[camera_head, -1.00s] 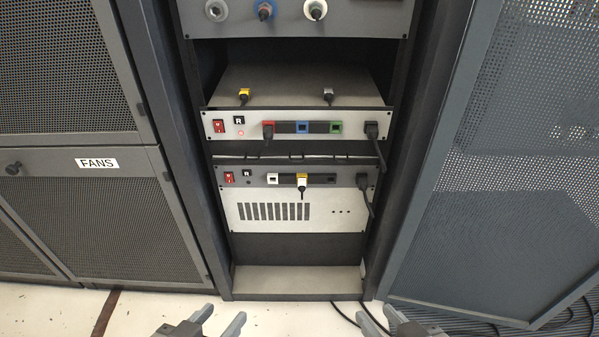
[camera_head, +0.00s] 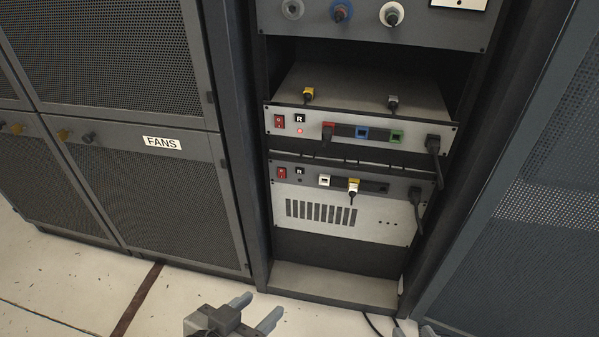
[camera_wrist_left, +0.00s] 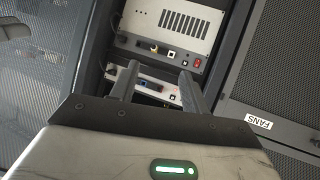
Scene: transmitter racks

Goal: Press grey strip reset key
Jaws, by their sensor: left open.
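The grey strip (camera_head: 340,180) runs across the top of the lower vented unit in the rack. Its black reset key (camera_head: 299,171), marked R, sits right of a red switch (camera_head: 282,172); a small dark lamp is below it. In the left wrist view the rack appears upside down, with the grey strip (camera_wrist_left: 150,48) beyond my fingers. My left gripper (camera_head: 255,311) is open and empty, low in front of the rack and apart from the key. My right gripper (camera_head: 414,328) shows only its fingertips at the bottom edge, spread apart.
A pale unit (camera_head: 350,122) above has its own R key (camera_head: 300,118) and a lit red lamp (camera_head: 300,130). Plugs and black cables hang at the right. The FANS cabinet (camera_head: 130,190) stands left and a mesh door (camera_head: 530,200) right.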

